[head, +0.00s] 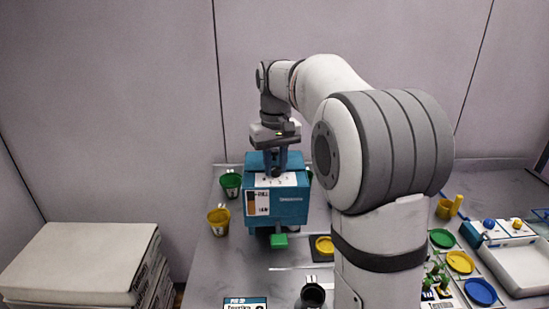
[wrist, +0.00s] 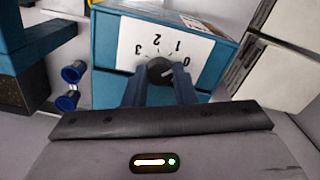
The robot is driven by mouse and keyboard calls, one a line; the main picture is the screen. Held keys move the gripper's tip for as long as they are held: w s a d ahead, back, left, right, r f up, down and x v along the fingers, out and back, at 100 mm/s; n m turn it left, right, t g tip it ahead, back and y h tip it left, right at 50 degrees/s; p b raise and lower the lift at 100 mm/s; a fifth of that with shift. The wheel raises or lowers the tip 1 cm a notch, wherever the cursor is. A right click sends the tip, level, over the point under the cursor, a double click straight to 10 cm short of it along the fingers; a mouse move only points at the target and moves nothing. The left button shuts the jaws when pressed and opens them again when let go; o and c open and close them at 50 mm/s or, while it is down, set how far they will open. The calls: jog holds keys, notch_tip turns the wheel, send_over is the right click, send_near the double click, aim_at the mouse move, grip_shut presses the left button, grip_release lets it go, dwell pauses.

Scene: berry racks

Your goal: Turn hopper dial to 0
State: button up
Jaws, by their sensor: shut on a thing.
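The hopper (head: 290,208) is a teal box on the table, with a white label on its front and a green tab low at its front. In the wrist view, the hopper (wrist: 217,68) has a white scale plate (wrist: 130,38) marked 0, 1, 2, 3. The black dial (wrist: 160,70) sits at the plate's edge, and its pale pointer line appears to face the 0, at the right. My gripper (wrist: 160,88) points down with its two blue fingers shut on the dial, one on each side. In the head view, my gripper (head: 275,168) is over the hopper's top.
A green cup (head: 231,184) and a yellow cup (head: 218,220) stand left of the hopper. A dark cup (head: 312,295) stands in front. Coloured dishes and a white tray (head: 520,268) are at the right. A pale stack (head: 85,260) stands at the far left.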

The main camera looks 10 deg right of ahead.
aim_at(275, 168)
jog(key=shift+r+m+p, duration=0.1)
jog(key=shift+m+p, duration=0.5)
jog(key=shift+m, duration=1.3)
jog(key=o, duration=1)
notch_tip(275, 168, up, 8)
jog(key=shift+f, duration=0.15)
jog(key=s+f+n+t, duration=0.1)
jog(key=s+f, duration=0.6)
jog(key=s, duration=0.6)
jog(key=s+f+n+t, duration=0.1)
jog(key=s+f+t, duration=0.1)
jog(key=s+f, duration=0.6)
jog(key=s, duration=0.4)
jog(key=shift+s+f, duration=0.3)
jog(key=shift+s, duration=0.1)
